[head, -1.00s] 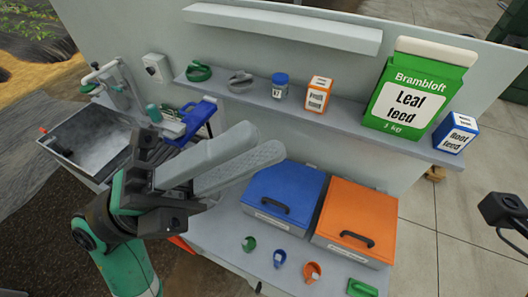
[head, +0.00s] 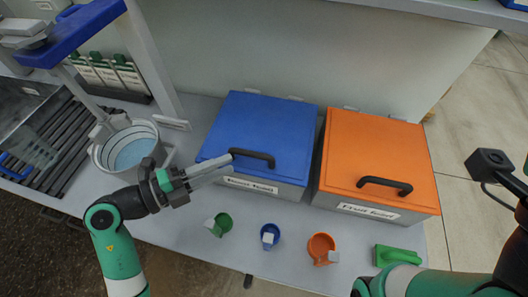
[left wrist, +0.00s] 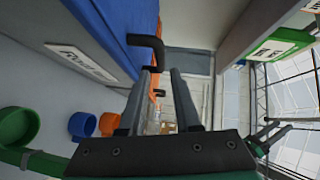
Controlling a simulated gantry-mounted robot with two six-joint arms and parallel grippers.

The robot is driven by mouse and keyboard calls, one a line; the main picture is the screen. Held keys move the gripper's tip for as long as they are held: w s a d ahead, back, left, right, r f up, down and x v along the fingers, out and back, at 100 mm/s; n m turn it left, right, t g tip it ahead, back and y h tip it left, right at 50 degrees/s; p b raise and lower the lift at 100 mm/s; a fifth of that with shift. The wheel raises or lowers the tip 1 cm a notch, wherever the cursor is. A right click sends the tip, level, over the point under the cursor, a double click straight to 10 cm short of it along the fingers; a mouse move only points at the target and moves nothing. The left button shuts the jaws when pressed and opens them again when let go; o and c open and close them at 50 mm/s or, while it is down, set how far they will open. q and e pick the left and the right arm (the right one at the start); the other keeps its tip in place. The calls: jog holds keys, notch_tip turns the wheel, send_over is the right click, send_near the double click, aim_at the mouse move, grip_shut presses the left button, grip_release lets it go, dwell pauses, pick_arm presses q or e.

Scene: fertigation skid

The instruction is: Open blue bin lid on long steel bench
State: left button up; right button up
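The blue bin (head: 262,130) stands on the steel bench (head: 190,235) with its blue lid closed flat. A black bar handle (head: 252,158) sits at the lid's front edge; it also shows in the left wrist view (left wrist: 150,46). My left gripper (head: 228,168) is at the left end of this handle, with its fingers pointing along it. In the left wrist view the fingers (left wrist: 160,72) are apart, with the handle just ahead of the tips. I cannot tell whether they touch it. My right gripper is out of view; only parts of my right arm show at lower right.
An orange-lidded bin (head: 378,160) stands right beside the blue one. Green (head: 220,224), blue (head: 270,236) and orange (head: 321,247) scoops and a green tool (head: 398,255) lie along the bench front. A metal pot (head: 128,148) is at left. A shelf (head: 440,10) hangs above.

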aim_at(257, 153)
pick_arm(q)
jog(key=b+x, duration=0.4)
jog(key=x, duration=0.6)
jog(key=shift+s+f, duration=0.15)
jog(key=shift+f, duration=0.05)
jog(key=shift+w+d, duration=0.35)
jog(key=shift+d, duration=0.15)
jog(key=shift+r, duration=0.1)
jog(key=shift+c, duration=0.4)
grip_shut()
